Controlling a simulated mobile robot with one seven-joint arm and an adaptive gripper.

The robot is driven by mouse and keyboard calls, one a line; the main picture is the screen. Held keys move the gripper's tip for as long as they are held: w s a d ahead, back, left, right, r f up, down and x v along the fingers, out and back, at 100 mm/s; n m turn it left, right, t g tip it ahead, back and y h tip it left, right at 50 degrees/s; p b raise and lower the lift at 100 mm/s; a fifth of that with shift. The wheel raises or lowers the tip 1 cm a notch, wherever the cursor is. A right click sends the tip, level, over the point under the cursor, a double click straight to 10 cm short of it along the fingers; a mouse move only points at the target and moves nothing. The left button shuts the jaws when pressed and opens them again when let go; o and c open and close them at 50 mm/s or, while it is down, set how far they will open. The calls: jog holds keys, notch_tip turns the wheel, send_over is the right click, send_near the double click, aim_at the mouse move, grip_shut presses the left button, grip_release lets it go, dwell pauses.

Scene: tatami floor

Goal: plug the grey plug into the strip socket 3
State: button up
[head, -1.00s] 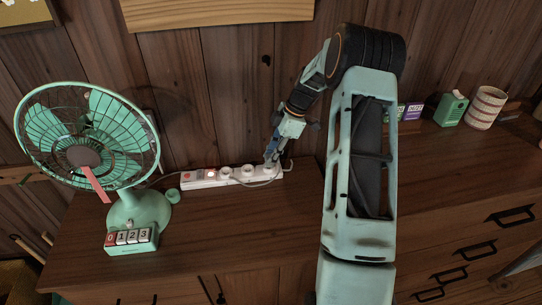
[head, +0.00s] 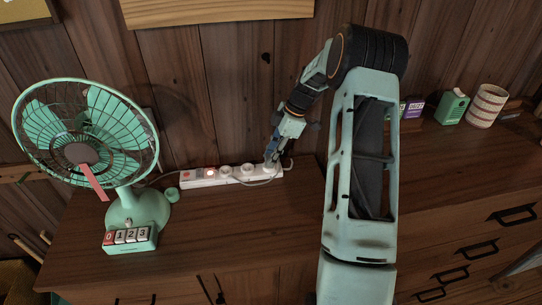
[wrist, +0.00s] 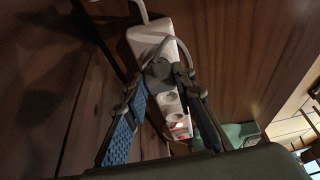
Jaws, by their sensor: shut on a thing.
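The white power strip (head: 205,181) lies on the wooden bench top near the wall, with a lit red switch at its left end. It also shows in the wrist view (wrist: 147,38). Two round sockets are uncovered between the switch and my gripper. My gripper (head: 271,160) points down over the strip's right end. In the wrist view, its blue-padded fingers (wrist: 161,77) are closed on the grey plug (wrist: 158,70), which is over the strip at the socket farthest from the switch. I cannot tell whether the plug is fully seated. The fingers mostly hide it in the head view.
A teal fan (head: 135,205) with a number-button block stands left of the strip. A pale cable runs in front of the strip and around its right end. A green box (head: 452,107) and a striped cup (head: 487,105) stand far right. The bench front is clear.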

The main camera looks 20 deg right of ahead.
jog(key=shift+f, duration=0.3)
jog(key=o, duration=1.1)
jog(key=shift+o, duration=0.2)
jog(key=shift+r, duration=0.15)
jog(key=v, duration=1.1)
jog(key=shift+d+r, duration=0.2)
jog(key=shift+r, duration=0.15)
